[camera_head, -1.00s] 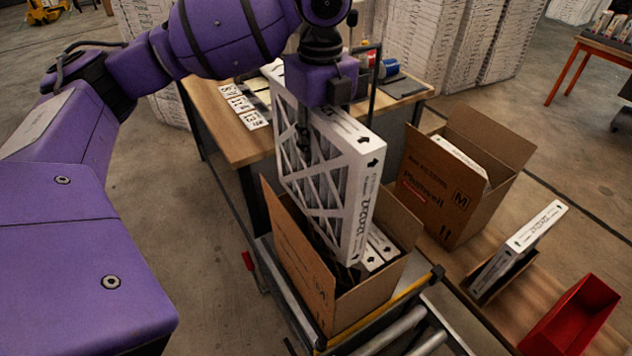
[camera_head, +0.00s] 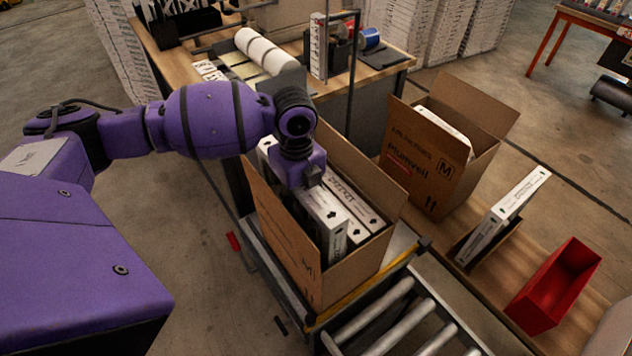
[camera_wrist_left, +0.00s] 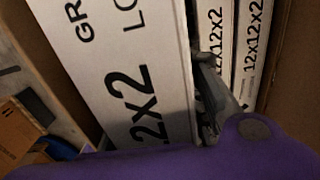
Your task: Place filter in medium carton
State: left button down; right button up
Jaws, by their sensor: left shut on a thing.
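My left gripper (camera_head: 308,188) is shut on a white boxed filter (camera_head: 322,222) and holds it inside the open medium carton (camera_head: 290,255). The filter stands on edge, and its top is near the carton's rim. In the left wrist view the held filter (camera_wrist_left: 130,75) shows large black print, with a finger at its right side. Two more white filters (camera_head: 357,208) stand in the carton to its right; they also show in the left wrist view (camera_wrist_left: 245,50). Whether the held filter touches the carton floor is hidden. My right gripper does not show.
To the right are a second carton marked M (camera_head: 425,165) holding a filter, a filter in a small holder (camera_head: 505,215) and a red bin (camera_head: 557,290). A workbench (camera_head: 335,85) stands behind.

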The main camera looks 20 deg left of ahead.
pick_arm(q)
notch_tip(320, 180, down, 8)
jog(key=shift+r, duration=0.2)
dwell(0.3)
jog(key=shift+f, duration=0.6)
jog(key=c, duration=1.5)
grip_release()
notch_tip(320, 180, up, 13)
jog(key=shift+r, duration=0.1)
